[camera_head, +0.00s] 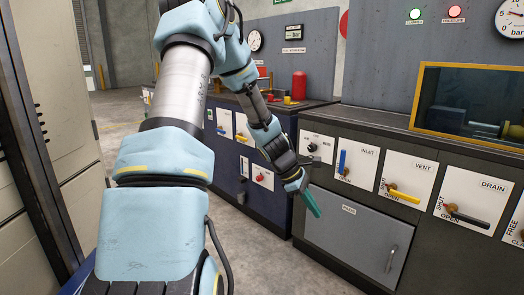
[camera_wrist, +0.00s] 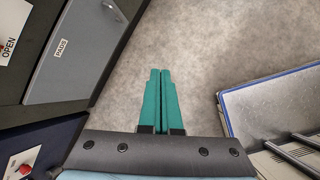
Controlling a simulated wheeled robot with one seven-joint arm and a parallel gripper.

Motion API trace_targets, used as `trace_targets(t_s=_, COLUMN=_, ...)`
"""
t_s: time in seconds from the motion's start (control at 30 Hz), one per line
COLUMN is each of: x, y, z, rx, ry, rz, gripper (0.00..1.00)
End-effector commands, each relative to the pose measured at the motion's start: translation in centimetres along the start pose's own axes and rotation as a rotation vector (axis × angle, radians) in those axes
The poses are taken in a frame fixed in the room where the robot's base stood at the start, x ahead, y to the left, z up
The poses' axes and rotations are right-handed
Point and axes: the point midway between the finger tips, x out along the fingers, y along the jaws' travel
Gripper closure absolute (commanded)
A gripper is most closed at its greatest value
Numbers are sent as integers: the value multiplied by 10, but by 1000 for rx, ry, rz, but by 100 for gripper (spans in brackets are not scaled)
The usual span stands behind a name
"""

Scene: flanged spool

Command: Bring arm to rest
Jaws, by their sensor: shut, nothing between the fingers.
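My arm reaches up and forward across the left half of the head view, then bends down to my gripper (camera_head: 312,204). In the wrist view the two green fingers (camera_wrist: 160,100) lie together over the grey floor. They are shut with nothing between them.
A dark cabinet (camera_head: 285,225) with INLET, VENT and DRAIN valve levers stands at right, with a grey door (camera_head: 355,240) below. A blue cabinet (camera_head: 228,165) stands behind my arm. A tall beige cabinet (camera_head: 60,100) is at left. Floor (camera_head: 245,255) between them is clear.

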Motion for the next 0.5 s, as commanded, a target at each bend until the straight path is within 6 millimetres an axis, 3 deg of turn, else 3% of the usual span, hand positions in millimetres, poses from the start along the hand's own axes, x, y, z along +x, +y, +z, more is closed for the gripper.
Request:
trace_targets(t_s=0.1, x=-42, y=-43, z=-22, rx=306, ry=159, rz=-64, gripper=100)
trace_targets(t_s=0.3, x=-108, y=-109, z=-51, rx=751, ry=345, rz=-208, gripper=100)
trace_targets(t_s=0.5, x=-151, y=-157, z=-65, rx=1046, ry=435, rz=-329, gripper=100)
